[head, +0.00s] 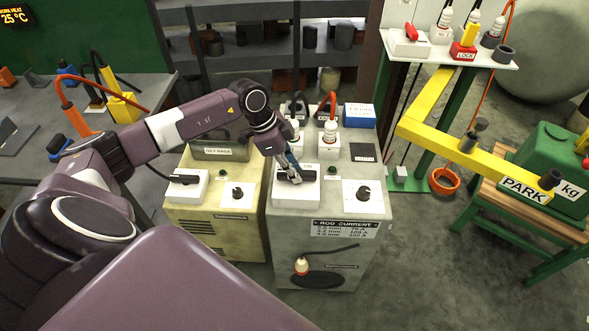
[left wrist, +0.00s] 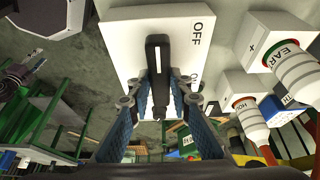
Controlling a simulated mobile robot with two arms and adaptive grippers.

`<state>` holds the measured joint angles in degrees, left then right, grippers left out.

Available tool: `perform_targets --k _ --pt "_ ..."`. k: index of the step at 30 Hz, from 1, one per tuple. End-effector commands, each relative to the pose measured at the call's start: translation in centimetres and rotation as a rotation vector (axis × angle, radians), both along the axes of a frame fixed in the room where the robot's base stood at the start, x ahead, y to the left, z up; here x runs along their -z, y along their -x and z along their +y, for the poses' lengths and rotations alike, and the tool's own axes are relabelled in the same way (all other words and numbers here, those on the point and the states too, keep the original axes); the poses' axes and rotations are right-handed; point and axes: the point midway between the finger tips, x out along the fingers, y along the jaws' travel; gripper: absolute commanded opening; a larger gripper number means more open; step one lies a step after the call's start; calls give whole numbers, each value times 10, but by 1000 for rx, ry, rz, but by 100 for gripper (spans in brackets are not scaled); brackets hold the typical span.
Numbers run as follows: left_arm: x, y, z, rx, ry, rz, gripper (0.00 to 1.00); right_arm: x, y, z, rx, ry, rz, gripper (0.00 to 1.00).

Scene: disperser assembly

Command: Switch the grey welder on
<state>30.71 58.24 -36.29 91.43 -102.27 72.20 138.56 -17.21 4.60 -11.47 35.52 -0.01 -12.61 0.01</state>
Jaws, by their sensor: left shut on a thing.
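The grey welder (head: 327,232) stands in the middle of the head view, with a rod current plate on its front. Its white switch block (head: 308,192) carries a black lever (head: 302,176). In the left wrist view the block (left wrist: 118,42) shows OFF by the upper end of the lever (left wrist: 158,55); a second label lower down is partly hidden. My left gripper (head: 290,178) is shut on the lever, with blue-padded fingers (left wrist: 158,105) on either side of its lower end. The fingers hide part of the lever in the head view. My right gripper is not in view.
A beige welder (head: 215,218) with a similar switch and knob stands close on the left. Connectors with cables (head: 328,130) stand behind the grey welder's switch. A black knob (head: 363,193) is to its right. A yellow beam (head: 440,140) and green scale (head: 555,170) stand farther right.

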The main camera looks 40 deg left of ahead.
Motion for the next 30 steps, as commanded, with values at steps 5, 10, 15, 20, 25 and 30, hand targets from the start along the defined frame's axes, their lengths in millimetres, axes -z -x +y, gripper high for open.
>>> perform_targets --k 5,10,15,20,25,30 --pt "0 0 0 5 -1 -1 0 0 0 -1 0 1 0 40" --pt "0 -1 0 40 0 1 0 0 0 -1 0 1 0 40" --pt "-1 -2 0 131 1 -1 0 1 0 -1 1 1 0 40" --pt "-1 -3 1 260 2 -1 0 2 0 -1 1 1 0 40" --pt "-1 -4 0 421 1 -2 0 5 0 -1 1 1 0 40" --pt "-1 -6 1 582 1 -2 0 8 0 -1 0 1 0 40"
